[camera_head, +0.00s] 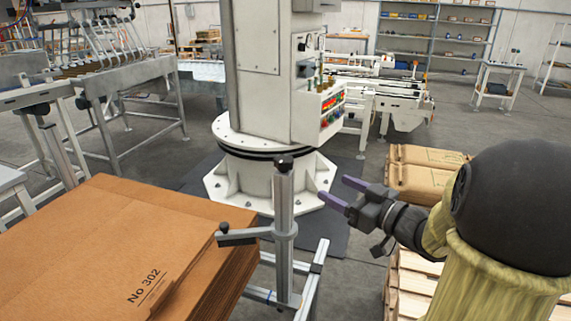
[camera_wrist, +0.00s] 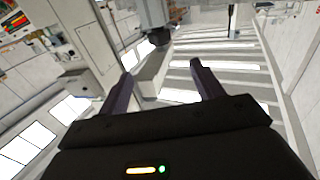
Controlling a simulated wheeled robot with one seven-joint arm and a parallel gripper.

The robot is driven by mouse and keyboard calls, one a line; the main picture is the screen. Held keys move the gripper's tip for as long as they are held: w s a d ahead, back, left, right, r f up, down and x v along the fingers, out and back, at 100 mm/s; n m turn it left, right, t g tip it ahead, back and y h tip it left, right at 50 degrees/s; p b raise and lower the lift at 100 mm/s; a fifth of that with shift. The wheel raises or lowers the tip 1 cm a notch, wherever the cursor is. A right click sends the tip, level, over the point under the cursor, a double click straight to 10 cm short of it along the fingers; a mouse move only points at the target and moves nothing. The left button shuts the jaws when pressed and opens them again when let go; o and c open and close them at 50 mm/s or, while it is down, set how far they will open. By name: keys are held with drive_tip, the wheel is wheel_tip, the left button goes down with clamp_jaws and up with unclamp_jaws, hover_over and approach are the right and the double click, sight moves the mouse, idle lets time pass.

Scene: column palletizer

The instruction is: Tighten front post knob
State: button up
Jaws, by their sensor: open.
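A grey upright post (camera_head: 284,202) stands beside the cardboard stack in the head view. A black knob (camera_head: 285,162) sits on its top. A horizontal arm (camera_head: 246,236) on the post carries another small black knob (camera_head: 224,228) at its left end. I cannot tell which knob is the front post knob. My gripper (camera_head: 333,188) is right of the post, apart from it, its fingers pointing left. The fingers are spread and empty. The wrist view also shows my gripper (camera_wrist: 161,72) with nothing between its fingers; I cannot identify the knob there.
The stack of flat brown cardboard (camera_head: 120,240) fills the lower left. A white machine column (camera_head: 275,85) on a round base stands behind the post. Brown sacks (camera_head: 425,172) lie on a wooden pallet (camera_head: 412,285) at the right, near my arm. Conveyors stand at the back.

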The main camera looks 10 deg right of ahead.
sight(292, 165)
drive_tip(key=x, duration=1.7)
drive_tip(key=shift+w, duration=0.25)
drive_tip(key=c, duration=0.9)
